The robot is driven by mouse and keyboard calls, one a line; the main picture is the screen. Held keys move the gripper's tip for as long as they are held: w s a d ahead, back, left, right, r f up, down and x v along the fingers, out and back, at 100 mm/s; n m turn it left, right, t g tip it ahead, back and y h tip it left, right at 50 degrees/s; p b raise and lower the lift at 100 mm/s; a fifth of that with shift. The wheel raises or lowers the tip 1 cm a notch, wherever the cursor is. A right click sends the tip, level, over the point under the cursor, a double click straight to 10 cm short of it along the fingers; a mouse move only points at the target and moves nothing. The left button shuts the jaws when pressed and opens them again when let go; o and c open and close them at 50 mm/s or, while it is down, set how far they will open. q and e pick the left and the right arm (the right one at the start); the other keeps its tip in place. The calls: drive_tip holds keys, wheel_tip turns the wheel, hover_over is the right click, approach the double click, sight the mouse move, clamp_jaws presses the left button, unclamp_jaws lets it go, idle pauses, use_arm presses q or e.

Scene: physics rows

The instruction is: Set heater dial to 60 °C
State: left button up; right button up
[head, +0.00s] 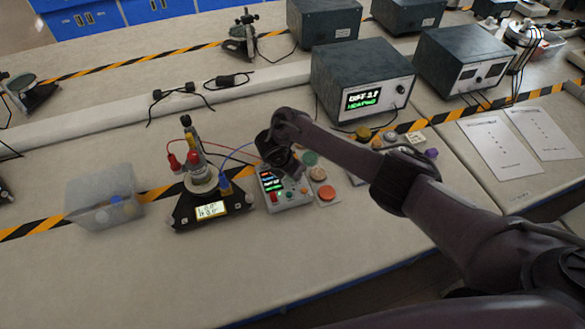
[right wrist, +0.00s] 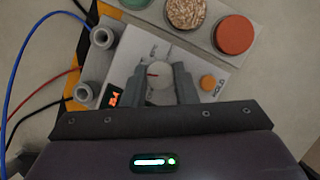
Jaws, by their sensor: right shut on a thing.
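The heater dial (right wrist: 160,74) is a round pale knob with a short red mark that points left in the right wrist view. It sits on a light grey control box (head: 292,200) with small lit displays, whose figures are too small to read. My right gripper (head: 284,168) is over this box from above and hides the dial in the head view. In the right wrist view its two fingers (right wrist: 160,80) stand on either side of the dial, shut on it. Part of a red readout (right wrist: 115,98) shows left of the fingers, mostly covered. My left gripper is not in view.
Coloured discs (head: 318,173) lie beside the control box. A device with a lit screen (head: 211,209) and cables stands left of it, then a clear bin (head: 103,198). A dark instrument (head: 363,80) with a lit display stands behind. The front bench is clear.

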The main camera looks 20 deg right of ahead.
drive_tip(key=shift+m+g, duration=0.4)
drive_tip(key=shift+m, duration=0.6)
drive_tip(key=m+g, duration=0.1)
drive_tip(key=m, duration=0.1)
drive_tip(key=shift+w+a+m, duration=0.1)
drive_tip(key=shift+m, duration=0.2)
drive_tip(key=m+b, duration=0.1)
drive_tip(key=m, duration=0.1)
drive_tip(key=m+g+b, duration=0.1)
drive_tip(key=shift+w+f+m+h, duration=0.1)
drive_tip(key=shift+f+m+h, duration=0.05)
drive_tip(key=shift+m+h, duration=0.2)
drive_tip(key=shift+w+m+g+b, duration=0.1)
drive_tip(key=shift+m+g+b, duration=0.95)
drive_tip(key=shift+m, duration=1.1)
drive_tip(key=shift+r, duration=0.2)
drive_tip(key=o, duration=1)
drive_tip(key=shift+y, duration=0.45)
